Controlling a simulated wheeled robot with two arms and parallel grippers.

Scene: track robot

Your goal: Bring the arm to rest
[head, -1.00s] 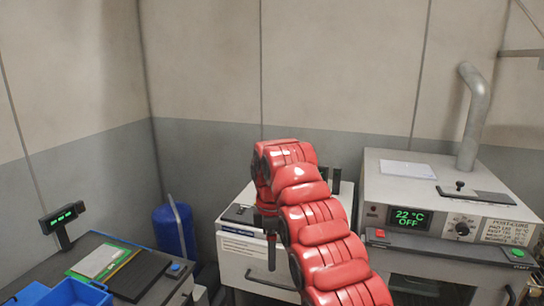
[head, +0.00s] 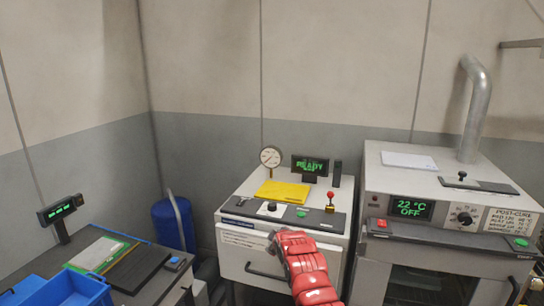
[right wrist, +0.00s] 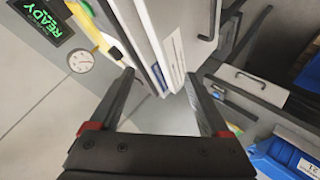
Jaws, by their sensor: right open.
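My right arm (head: 303,268) is red and segmented, and comes up from the bottom of the head view in front of the white cabinet. Beyond the fingers are the white cabinet front (right wrist: 158,35) and the floor. My left gripper is not in view.
The white cabinet (head: 333,255) carries a gauge (head: 270,157), a yellow pad (head: 283,191), a READY display (head: 310,164) and a red-topped lever (head: 330,199). An oven (head: 440,160) stands at right. A bench with a blue bin (head: 75,290) and a blue drum (head: 172,224) are at left.

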